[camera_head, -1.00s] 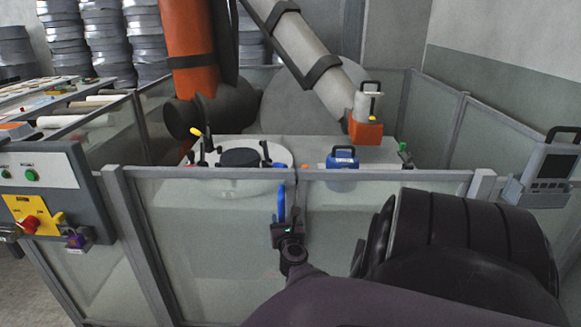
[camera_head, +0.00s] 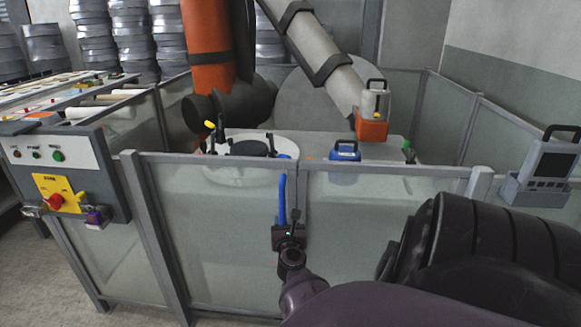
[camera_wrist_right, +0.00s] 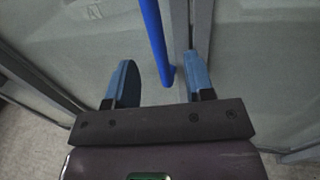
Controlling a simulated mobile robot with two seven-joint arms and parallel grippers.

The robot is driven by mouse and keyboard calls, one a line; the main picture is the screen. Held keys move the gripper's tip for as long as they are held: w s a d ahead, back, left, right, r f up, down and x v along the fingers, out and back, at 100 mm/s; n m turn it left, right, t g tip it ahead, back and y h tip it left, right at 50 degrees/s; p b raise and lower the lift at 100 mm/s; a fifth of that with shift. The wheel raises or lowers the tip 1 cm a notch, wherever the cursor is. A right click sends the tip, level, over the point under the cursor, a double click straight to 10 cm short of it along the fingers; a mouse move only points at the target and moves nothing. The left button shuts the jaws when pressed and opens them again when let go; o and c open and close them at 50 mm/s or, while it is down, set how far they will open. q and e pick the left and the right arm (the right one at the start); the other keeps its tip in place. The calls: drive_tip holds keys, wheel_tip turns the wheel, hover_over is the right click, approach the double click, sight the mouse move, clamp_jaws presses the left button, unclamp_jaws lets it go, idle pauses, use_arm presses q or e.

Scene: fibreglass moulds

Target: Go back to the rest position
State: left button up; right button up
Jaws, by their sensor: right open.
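My right gripper (camera_head: 288,226) is in front of the glazed fence, at the lower middle of the head view. In the right wrist view the same gripper (camera_wrist_right: 160,64) has its two blue fingers wide apart, with nothing held between them. A blue vertical bar handle (camera_head: 282,198) on the fence gate is just beyond the gripper. In the right wrist view this blue handle (camera_wrist_right: 154,38) lines up with the gap between the fingers; whether it touches them I cannot tell. My left gripper is out of view.
A fence with clear panels (camera_head: 225,225) runs across in front of me. Behind it are a round white mould (camera_head: 225,175) and a blue container (camera_head: 345,152). A control box (camera_head: 60,165) is at the left, a handheld panel (camera_head: 552,165) at the right. Floor shows at lower left.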

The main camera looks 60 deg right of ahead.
idle(0.7)
drive_tip(key=w+a+r+n+t+y, duration=0.25)
drive_tip(key=a+n, duration=0.25)
drive_tip(key=n, duration=0.6)
drive_tip(key=w+a+r+n+t+y, duration=0.25)
drive_tip(key=w+a+n+t, duration=0.2)
drive_tip(key=n, duration=0.65)
drive_tip(key=a+f+n+y, duration=0.3)
drive_tip(key=a+n+y, duration=0.2)
drive_tip(key=a+n, duration=0.55)
drive_tip(key=s+a+f+n+g+y, duration=0.2)
drive_tip(key=s+a+f+n, duration=0.4)
drive_tip(key=s, duration=0.4)
drive_tip(key=s+a+f+n+g+y, duration=0.2)
drive_tip(key=s+a+f+n+g, duration=0.2)
drive_tip(key=s+a+f+n, duration=0.3)
drive_tip(key=s+a+n, duration=0.2)
drive_tip(key=s, duration=0.1)
drive_tip(key=shift+s+a+f+y, duration=0.15)
drive_tip(key=shift+s+y, duration=0.15)
drive_tip(key=shift+s, duration=0.1)
